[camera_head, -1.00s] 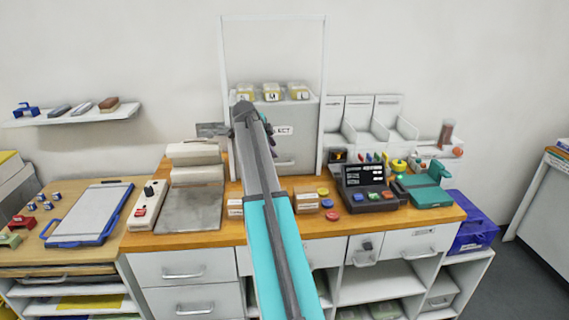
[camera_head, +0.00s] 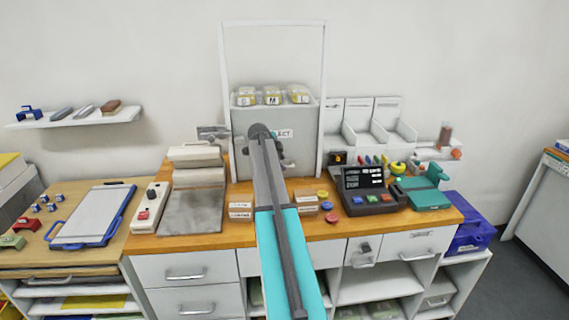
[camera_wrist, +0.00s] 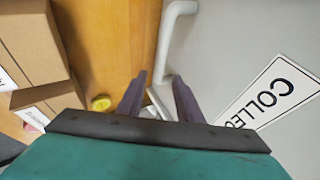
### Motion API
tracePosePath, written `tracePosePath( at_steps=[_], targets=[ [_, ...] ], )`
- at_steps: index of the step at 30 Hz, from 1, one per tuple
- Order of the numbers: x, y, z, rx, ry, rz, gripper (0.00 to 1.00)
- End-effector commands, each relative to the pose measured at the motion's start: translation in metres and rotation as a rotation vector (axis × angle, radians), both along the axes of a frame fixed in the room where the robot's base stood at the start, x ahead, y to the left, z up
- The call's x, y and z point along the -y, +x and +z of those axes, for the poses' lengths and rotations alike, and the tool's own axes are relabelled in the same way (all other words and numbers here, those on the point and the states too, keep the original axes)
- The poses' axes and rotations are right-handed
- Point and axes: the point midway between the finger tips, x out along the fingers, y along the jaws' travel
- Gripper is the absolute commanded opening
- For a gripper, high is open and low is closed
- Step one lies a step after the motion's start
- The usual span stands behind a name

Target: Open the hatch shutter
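The hatch shutter (camera_head: 303,150) is a pale grey panel in a white upright frame (camera_head: 322,70), and it covers the lower part of the frame. Its sign is partly hidden by my arm in the head view. In the wrist view the shutter (camera_wrist: 270,45) fills the right side, with a "COLLECT" sign (camera_wrist: 270,95) and a white bar handle (camera_wrist: 166,45). My gripper (camera_wrist: 159,77) is open, with its dark fingers on either side of the handle's near end. A gap shows, and I cannot tell whether they touch it. My arm hides most of the gripper in the head view.
Labelled packs (camera_head: 272,95) show above the shutter's top edge. A grey press-like device (camera_head: 195,190) stands left on the wooden counter. Small boxes (camera_head: 306,203), coloured discs (camera_head: 331,216) and a dark terminal (camera_head: 368,190) stand to the right. Cardboard boxes (camera_wrist: 35,40) sit near my gripper.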

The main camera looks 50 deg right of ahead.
Motion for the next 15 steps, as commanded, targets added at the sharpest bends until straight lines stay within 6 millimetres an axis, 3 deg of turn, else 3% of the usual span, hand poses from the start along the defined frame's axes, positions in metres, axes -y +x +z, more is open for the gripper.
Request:
tracePosePath(
  at_steps=[6, 15],
  targets=[
    [0.016, 0.003, -0.017, -0.001, 0.001, -0.002, 0.33],
    [0.023, 0.004, -0.027, 0.000, 0.000, -0.001, 0.33]
  ],
)
